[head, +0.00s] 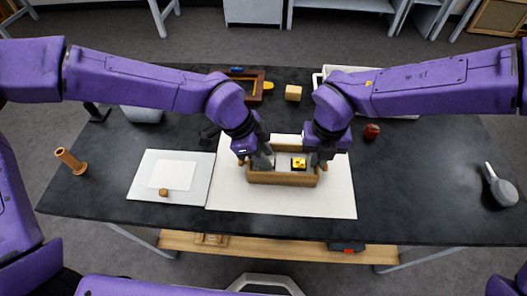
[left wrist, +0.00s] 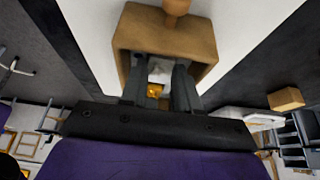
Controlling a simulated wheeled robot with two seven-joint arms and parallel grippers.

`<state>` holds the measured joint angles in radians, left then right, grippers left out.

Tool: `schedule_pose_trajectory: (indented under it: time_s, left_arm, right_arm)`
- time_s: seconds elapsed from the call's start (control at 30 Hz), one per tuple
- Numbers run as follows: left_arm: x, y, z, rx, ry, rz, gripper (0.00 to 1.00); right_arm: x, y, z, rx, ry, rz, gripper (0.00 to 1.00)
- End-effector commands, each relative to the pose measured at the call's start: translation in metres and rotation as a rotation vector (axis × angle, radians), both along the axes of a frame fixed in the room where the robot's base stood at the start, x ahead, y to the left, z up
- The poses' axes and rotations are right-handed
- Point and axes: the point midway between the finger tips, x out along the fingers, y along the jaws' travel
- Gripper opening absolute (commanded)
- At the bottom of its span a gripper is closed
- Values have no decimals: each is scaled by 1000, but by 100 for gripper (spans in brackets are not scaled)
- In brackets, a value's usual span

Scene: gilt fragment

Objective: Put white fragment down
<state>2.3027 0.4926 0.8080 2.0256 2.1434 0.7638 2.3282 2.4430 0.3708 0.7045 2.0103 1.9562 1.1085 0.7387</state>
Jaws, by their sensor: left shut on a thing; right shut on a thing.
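A wooden box (head: 283,179) with a round knob at each end stands on the large white sheet. A white fragment (head: 282,161) and a gold fragment (head: 299,164) show inside it. My left gripper (head: 265,161) reaches into the left part of the box. In the left wrist view its fingers (left wrist: 160,75) are on either side of a pale piece, apparently the white fragment, with gold (left wrist: 154,90) behind. My right gripper (head: 314,160) is at the box's right end and appears shut on the box there; its fingertips are partly hidden.
A grey board with a white sheet (head: 172,174) and a small wooden knob (head: 163,192) lies to the left.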

Motion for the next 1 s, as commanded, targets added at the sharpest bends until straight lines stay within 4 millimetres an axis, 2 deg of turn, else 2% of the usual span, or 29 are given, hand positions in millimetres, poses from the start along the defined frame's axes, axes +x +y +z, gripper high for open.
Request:
schedule_pose_trajectory:
  time_s: [0.23, 0.27, 0.3, 0.57, 0.67, 0.77, 1.0]
  left_arm:
    - [0, 0, -2, 0, 0, 0, 2]
    - [0, 0, -2, 0, 0, 0, 34]
    - [0, 0, -2, 0, 0, 0, 41]
    - [0, 0, -1, 0, -1, 0, 41]
    - [1, 2, 6, -2, -1, 2, 41]
    - [1, 10, 24, -4, -4, 4, 41]
    - [1, 36, 80, -3, -3, 3, 41]
  right_arm:
    - [0, 0, 0, 0, 0, 0, 0]
    - [0, 0, 0, 0, 0, 0, 0]
    - [0, 0, 0, 0, 0, 0, 0]
    - [0, 0, 0, 0, 0, 0, 0]
    - [0, 0, 0, 0, 0, 0, 0]
    - [0, 0, 0, 0, 0, 0, 0]
    - [0, 0, 0, 0, 0, 0, 0]
